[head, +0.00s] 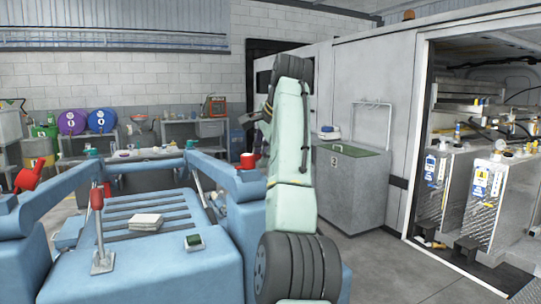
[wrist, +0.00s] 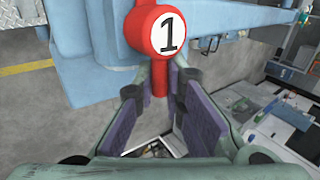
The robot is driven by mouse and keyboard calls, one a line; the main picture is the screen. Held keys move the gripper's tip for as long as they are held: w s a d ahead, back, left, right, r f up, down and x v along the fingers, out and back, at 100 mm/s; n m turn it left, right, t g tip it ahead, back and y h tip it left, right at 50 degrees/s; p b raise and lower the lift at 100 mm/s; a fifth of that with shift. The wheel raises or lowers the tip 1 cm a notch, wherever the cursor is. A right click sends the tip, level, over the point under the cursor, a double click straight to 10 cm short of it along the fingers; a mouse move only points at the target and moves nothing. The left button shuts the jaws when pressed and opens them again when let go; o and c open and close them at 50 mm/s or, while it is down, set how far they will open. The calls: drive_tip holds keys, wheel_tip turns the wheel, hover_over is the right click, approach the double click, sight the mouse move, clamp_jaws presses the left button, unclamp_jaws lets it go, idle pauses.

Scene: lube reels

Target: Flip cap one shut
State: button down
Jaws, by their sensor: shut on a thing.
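In the wrist view, a red round-headed cap (wrist: 168,34) carries a white disc with a black 1. Its narrow red stem runs down between the fingers of my gripper (wrist: 160,84), which is shut on it. The head stands above the fingertips, against a blue painted metal body (wrist: 90,68). In the head view, my arm hides the gripper. A red part (head: 248,160) shows on the blue frame just left of my arm; I cannot tell whether it is the same cap.
The blue machine (head: 150,270) fills the lower left, with another red part (head: 25,180) and a red-knobbed lever (head: 97,198). A grey bin (head: 352,185) and an open cabinet with metal tanks (head: 495,190) stand right. Grey floor is clear between.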

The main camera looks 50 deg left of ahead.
drive_tip(key=shift+w+f, duration=0.15)
drive_tip(key=shift+f, duration=0.05)
idle(0.5)
drive_tip(key=c, duration=1.9)
unclamp_jaws()
drive_tip(key=shift+w+d, duration=0.1)
drive_tip(key=shift+o, duration=1.2)
drive_tip(key=shift+g, duration=0.3)
drive_tip(key=v, duration=0.7)
drive_tip(key=shift+d+r, duration=0.1)
drive_tip(key=shift+r, duration=0.05)
